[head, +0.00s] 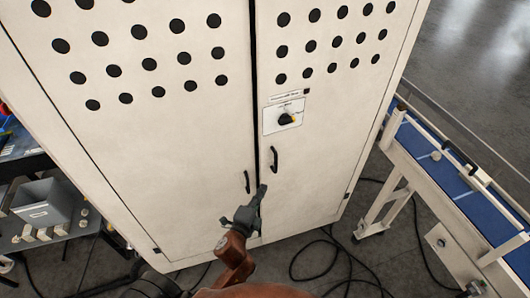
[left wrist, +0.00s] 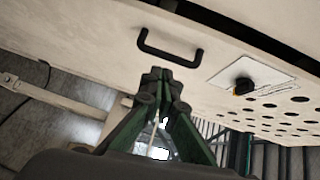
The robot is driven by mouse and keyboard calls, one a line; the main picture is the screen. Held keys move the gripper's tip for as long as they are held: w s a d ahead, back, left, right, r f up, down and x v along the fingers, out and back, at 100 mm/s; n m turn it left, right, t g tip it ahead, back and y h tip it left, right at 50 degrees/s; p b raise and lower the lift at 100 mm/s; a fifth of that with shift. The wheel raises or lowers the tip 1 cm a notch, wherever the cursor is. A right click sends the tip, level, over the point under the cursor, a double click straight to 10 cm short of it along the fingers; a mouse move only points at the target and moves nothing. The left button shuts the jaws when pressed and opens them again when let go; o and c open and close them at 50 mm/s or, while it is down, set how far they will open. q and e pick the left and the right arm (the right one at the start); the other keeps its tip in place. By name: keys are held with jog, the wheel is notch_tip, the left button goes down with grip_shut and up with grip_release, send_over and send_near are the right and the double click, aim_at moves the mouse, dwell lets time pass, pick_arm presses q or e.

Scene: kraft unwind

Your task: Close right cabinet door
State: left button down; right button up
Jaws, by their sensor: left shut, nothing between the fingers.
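The right cabinet door (head: 318,135) is a cream panel with rows of black holes, a rotary switch (head: 287,119) and a black handle (head: 273,160). A dark gap runs between it and the left door (head: 160,130); it looks nearly closed, and whether it is flush I cannot tell. My left gripper (head: 262,188) is shut and empty, in front of the right door's lower inner edge, below the handle. In the left wrist view, the fingertips (left wrist: 158,74) point at the door just beside the handle (left wrist: 170,48); contact is unclear. My right gripper is not in view.
The left door has its own handle (head: 247,181). A conveyor with a blue belt (head: 480,210) stands at the right. A grey bin (head: 43,202) sits on a shelf at the left. Black cables (head: 325,262) lie on the floor before the cabinet.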

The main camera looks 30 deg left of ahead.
pick_arm(q)
notch_tip(320, 180, up, 6)
jog(key=t, duration=0.1)
jog(key=shift+m+y, duration=0.3)
jog(key=w+a+p, duration=0.1)
jog(key=w, duration=0.2)
jog(key=w+a+p, duration=0.1)
jog(key=w+a, duration=0.1)
jog(key=w, duration=0.2)
jog(key=w+a+p, duration=0.1)
jog(key=w, duration=0.2)
jog(key=shift+w+a+r, duration=0.2)
jog(key=shift+w+a, duration=0.05)
jog(key=shift+w, duration=0.1)
jog(key=shift+w+a, duration=0.15)
jog(key=shift+a, duration=0.25)
jog(key=shift+f, duration=0.1)
